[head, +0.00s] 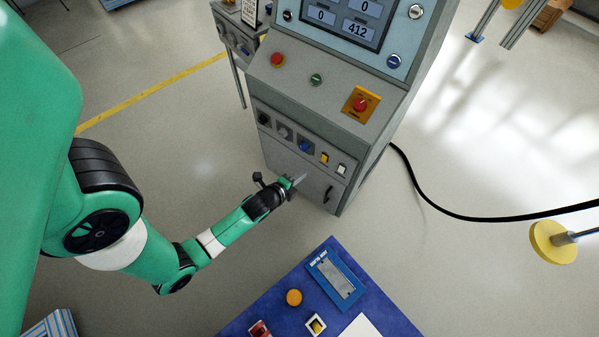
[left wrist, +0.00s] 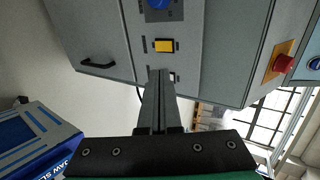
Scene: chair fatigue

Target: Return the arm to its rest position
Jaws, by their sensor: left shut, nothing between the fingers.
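My left arm comes in from the left in the head view and reaches toward the lower front of a grey control cabinet (head: 298,189). My left gripper (head: 301,179) is shut and empty, just in front of the cabinet's lower panel. In the left wrist view the shut fingers (left wrist: 157,75) point toward the panel, overlapping the area by a white switch (left wrist: 174,77) and a yellow switch (left wrist: 164,46). I cannot tell whether the fingertips touch the panel. My right gripper does not show.
A blue table (head: 388,306) with a blue tray (head: 336,280) and an orange disc (head: 294,297) stands below the cabinet. A black cable (head: 440,207) runs right. Open floor lies left.

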